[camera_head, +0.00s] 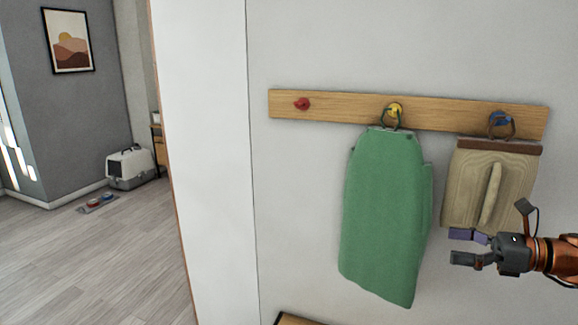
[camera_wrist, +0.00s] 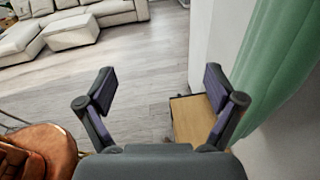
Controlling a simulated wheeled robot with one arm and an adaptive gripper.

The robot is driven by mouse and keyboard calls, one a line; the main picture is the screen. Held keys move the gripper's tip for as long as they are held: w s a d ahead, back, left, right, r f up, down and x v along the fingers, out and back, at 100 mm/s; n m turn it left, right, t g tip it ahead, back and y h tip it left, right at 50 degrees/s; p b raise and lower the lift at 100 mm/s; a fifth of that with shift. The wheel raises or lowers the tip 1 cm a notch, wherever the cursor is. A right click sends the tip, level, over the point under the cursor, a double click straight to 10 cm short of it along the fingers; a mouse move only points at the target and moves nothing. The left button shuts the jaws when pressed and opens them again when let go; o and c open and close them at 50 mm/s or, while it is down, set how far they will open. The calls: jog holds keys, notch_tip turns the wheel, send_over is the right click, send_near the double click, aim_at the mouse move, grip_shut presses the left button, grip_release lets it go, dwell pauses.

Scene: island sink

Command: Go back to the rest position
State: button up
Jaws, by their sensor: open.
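My gripper (camera_head: 467,246) is at the right of the head view, in front of the wall and just below the beige cloth. Its jaws point left. In the wrist view my gripper (camera_wrist: 160,95) is open, with nothing between its two fingers. A green cloth (camera_head: 385,215) hangs by a loop from the yellow hook (camera_head: 395,108), left of my gripper. The green cloth also shows at the right of the wrist view (camera_wrist: 285,65). A beige cloth (camera_head: 470,190) with a brown top band hangs from the blue hook (camera_head: 500,119), partly close behind my gripper.
The wooden rail (camera_head: 345,109) is on the wall, and its red hook (camera_head: 302,104) is bare. A wooden surface (camera_wrist: 190,118) lies low by the wall. A pet carrier (camera_head: 130,167) and bowls (camera_head: 97,203) are far left. Open floor (camera_wrist: 150,55) and a sofa (camera_wrist: 70,25) lie beyond.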

jog(key=s+a+f+n+g+h, duration=0.2)
jog(key=s+a+n+g, duration=0.15)
jog(key=a, duration=0.35)
jog(key=s+a+f+n+g+h, duration=0.1)
jog(key=s+a+f+n+g, duration=0.1)
jog(key=s+a+n, duration=0.45)
jog(key=s+a+f+n+g+h, duration=0.2)
jog(key=a+f+g, duration=0.1)
jog(key=a, duration=0.6)
jog(key=s+d+f+n+h, duration=0.2)
jog(key=s+f+n+h, duration=0.2)
jog(key=s+n, duration=0.2)
jog(key=s+d+f+n+g+h, duration=0.1)
jog(key=s+d+f+n+h, duration=0.2)
jog(key=s, duration=0.8)
jog(key=shift+f+n+h, duration=0.9)
jog(key=shift+n+h, duration=0.4)
jog(key=shift+n, duration=0.5)
